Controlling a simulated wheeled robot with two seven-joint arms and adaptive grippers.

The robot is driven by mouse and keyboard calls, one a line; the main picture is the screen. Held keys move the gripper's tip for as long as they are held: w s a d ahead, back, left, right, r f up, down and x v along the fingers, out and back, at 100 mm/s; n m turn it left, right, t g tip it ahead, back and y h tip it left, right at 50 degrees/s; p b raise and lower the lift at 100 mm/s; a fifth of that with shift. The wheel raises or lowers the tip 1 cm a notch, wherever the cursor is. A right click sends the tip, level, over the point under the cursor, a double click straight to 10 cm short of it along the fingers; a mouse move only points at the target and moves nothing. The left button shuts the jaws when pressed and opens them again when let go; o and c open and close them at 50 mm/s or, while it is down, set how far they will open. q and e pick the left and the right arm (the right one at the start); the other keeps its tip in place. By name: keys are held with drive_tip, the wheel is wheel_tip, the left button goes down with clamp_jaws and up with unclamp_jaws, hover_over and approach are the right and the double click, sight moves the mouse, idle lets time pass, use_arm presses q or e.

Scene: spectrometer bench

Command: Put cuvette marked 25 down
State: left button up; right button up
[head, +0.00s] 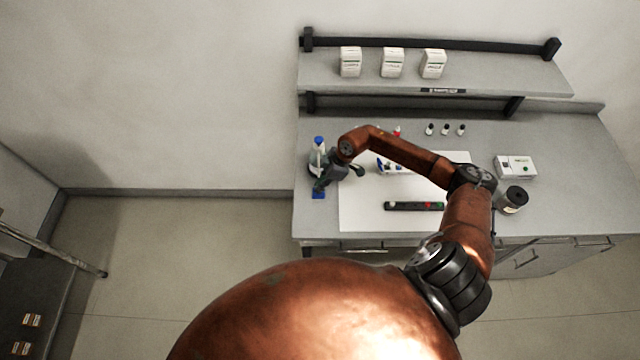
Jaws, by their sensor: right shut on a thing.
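My right gripper (322,186) is at the left end of the bench, reached over from the right by my copper-coloured arm. It is shut, with a small blue piece (318,195) showing at its fingertips, just left of the white mat. I take this to be the cuvette marked 25, but it is too small for any mark to be read. I cannot tell whether it touches the bench top. My left gripper is not in view.
A blue-capped bottle (319,144) stands close behind the gripper. The white mat (365,218) bears a dark bar (413,206) and a partly hidden white rack (384,168). Small vials (445,129), a white box (516,167) and a dark round container (514,198) stand farther right.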

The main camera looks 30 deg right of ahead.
drive_tip(key=o, duration=0.8)
drive_tip(key=shift+c, duration=0.2)
drive_tip(key=b+v, duration=0.2)
drive_tip(key=v, duration=1)
drive_tip(key=shift+s, duration=0.1)
